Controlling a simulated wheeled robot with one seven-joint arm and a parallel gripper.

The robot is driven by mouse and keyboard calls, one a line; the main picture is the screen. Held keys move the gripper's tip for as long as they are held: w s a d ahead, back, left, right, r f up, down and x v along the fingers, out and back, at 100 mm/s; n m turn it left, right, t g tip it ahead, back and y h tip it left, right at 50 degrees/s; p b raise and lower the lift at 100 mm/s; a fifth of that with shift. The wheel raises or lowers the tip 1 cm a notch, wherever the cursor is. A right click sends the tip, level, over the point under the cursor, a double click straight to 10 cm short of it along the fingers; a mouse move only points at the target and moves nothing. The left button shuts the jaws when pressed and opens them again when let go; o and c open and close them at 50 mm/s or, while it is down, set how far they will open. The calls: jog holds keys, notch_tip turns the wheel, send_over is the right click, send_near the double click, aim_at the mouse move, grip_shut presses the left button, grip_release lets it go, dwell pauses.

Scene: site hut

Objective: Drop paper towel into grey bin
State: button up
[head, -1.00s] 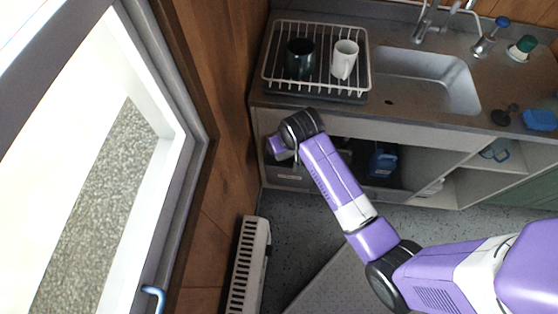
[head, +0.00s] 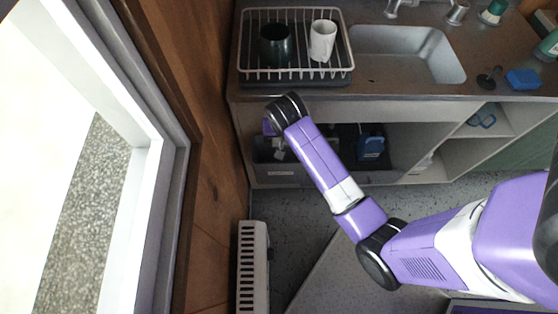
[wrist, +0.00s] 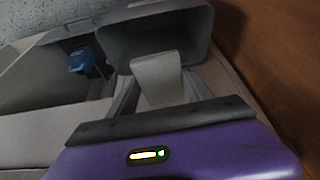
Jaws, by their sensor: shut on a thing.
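The paper towel (wrist: 158,78) is a pale, folded-looking piece between the two fingers of my gripper (wrist: 163,88) in the wrist view. My gripper is shut on it. The grey bin (wrist: 205,22) lies just beyond, its open mouth facing the camera; the towel's far end overlaps the mouth in the picture. I cannot tell whether the towel is inside the rim. In the head view the grey bin (head: 280,174) stands at the left end of the open cabinet under the counter. My gripper (head: 277,146) is over it, mostly hidden by my wrist.
A blue jug (head: 371,146) stands right of the bin in the cabinet. The counter edge (head: 400,98) runs close above my wrist. A dish rack (head: 295,76) with a dark mug and a white mug sits above. The wooden wall (head: 215,150) is close on the left, with a radiator (head: 253,265) below.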

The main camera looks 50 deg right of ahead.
jog(key=shift+f+b, duration=0.9)
jog(key=shift+f, duration=0.3)
jog(key=o, duration=1.5)
jog(key=shift+r, duration=0.1)
jog(key=v, duration=0.7)
jog(key=shift+s+a+r, duration=0.15)
jog(key=shift+r, duration=0.15)
